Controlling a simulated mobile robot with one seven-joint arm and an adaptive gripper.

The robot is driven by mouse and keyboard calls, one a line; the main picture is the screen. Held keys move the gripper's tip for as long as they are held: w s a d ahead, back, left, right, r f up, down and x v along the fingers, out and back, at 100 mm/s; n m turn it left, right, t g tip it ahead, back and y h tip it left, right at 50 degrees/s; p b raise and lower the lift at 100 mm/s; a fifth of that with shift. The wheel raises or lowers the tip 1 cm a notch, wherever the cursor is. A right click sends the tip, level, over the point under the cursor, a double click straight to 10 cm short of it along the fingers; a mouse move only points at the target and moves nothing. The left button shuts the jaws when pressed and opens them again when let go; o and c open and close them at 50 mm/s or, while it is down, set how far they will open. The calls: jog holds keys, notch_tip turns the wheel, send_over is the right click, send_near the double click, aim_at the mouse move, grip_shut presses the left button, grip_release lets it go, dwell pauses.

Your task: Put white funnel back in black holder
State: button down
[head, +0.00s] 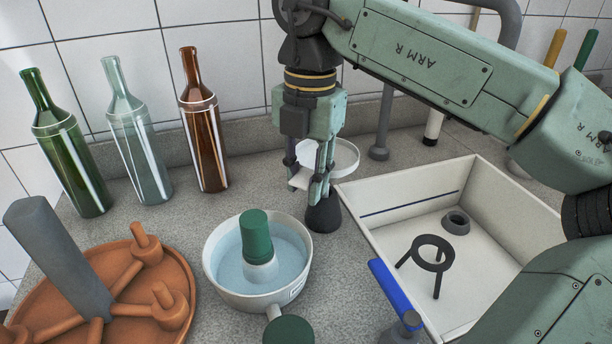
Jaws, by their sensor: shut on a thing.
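The white funnel (345,155) shows as a pale round rim behind and beside my gripper's fingers, above the counter. My gripper (320,190) points down and is shut on it; the fingers hide much of the funnel, including its spout. A black ring on legs, which looks like the black holder (433,253), stands in the white tray to the right. Its ring is empty. The funnel is apart from it, to its upper left in the picture.
A dark cone-shaped piece (323,216) stands just below my fingers. A white pan of water (222,272) holds a green-topped item (256,235). The walled white tray (380,252) also holds a small dark ring (456,222). Bottles (205,130) stand left; an orange rack (170,270) is front left.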

jog(key=shift+f, duration=0.2)
jog(key=shift+f+b, duration=0.65)
jog(key=shift+f, duration=0.3)
jog(key=shift+f+b, duration=0.4)
jog(key=shift+b, duration=0.05)
jog(key=c, duration=1.2)
grip_release()
jog(key=shift+c, duration=0.2)
jog(key=shift+r, duration=0.1)
notch_tip(320, 180, up, 8)
jog(key=shift+w+d+f, duration=0.1)
jog(key=shift+d+f, duration=0.05)
jog(key=shift+f, duration=0.1)
